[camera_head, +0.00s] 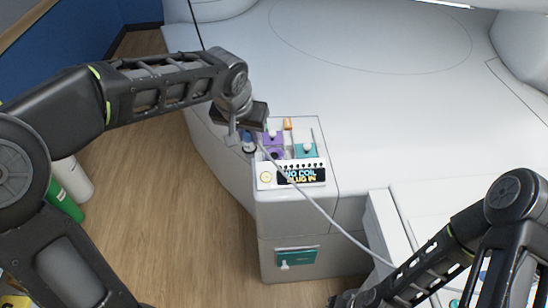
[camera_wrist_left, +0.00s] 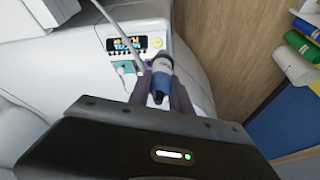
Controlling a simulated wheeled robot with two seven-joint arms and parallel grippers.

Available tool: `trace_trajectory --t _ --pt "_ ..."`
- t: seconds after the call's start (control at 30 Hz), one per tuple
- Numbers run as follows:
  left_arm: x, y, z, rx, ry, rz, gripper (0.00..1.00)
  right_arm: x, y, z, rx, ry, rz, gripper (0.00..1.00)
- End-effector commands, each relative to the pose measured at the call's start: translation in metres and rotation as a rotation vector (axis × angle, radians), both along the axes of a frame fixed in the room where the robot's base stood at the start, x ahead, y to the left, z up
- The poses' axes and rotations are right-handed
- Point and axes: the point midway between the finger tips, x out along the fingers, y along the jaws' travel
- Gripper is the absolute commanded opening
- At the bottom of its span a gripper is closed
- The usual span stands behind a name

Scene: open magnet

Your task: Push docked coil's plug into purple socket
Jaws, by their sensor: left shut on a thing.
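My left gripper (camera_head: 243,141) is shut on the blue and white plug (camera_head: 249,147), which also shows between its fingers in the left wrist view (camera_wrist_left: 161,78). The plug is apart from the socket, just left of the purple socket (camera_head: 272,152) on the panel. The socket's dark round opening shows in the head view; the gripper hides it in the wrist view. A pale grey cable (camera_head: 330,217) runs from near the plug down to the lower right. My right gripper (camera_head: 345,299) is at the bottom edge, partly cut off, and its jaws do not show clearly.
A teal socket (camera_head: 305,150) sits right of the purple one. Below them, a display (camera_head: 301,174) reads "NO COIL PLUG IN". The white scanner table (camera_head: 390,110) lies to the right. Green and white cylinders (camera_head: 68,190) stand at the left, with open wooden floor between.

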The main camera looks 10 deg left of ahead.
Motion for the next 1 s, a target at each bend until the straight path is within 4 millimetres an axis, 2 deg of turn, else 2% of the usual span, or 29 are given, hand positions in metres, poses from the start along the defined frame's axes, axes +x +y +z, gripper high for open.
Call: trace_trajectory --t 0.4,1.0 --pt "0.005 -0.001 0.0 0.0 -0.001 0.0 0.0 0.0 0.0 0.0 0.0 0.0 0.0 0.36" --pt "0.068 -0.008 0.0 0.0 -0.001 0.0 0.0 0.0 0.0 0.002 0.0 0.0 0.0 0.36"
